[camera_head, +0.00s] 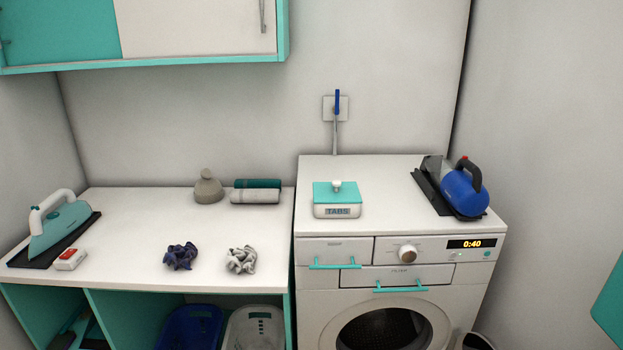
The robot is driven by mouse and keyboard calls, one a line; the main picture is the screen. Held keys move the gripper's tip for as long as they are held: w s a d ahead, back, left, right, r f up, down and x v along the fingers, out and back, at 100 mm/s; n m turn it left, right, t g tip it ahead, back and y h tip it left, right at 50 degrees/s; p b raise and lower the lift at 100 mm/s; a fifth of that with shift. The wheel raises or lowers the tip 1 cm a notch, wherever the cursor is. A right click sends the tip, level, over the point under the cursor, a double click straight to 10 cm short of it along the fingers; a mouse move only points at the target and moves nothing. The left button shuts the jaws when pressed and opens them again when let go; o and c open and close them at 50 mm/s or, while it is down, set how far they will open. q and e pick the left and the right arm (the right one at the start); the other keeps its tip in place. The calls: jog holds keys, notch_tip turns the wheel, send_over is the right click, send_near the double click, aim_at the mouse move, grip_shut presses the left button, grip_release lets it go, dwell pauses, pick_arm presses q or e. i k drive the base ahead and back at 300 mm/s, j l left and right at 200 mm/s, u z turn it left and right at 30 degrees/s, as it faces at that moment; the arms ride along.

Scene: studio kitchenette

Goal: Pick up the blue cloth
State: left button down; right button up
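A crumpled dark blue cloth (180,256) lies on the white countertop (130,222), near its front edge. A crumpled light grey cloth (241,260) lies to its right, apart from it. Neither of my grippers shows in the head view, so nothing is seen touching the blue cloth.
A teal iron (62,224) and a small red-and-white box (70,259) stand at the left. Bins (190,325) stand below.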

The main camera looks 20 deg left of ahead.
aim_at(182, 256)
jog(key=u, duration=1.6)
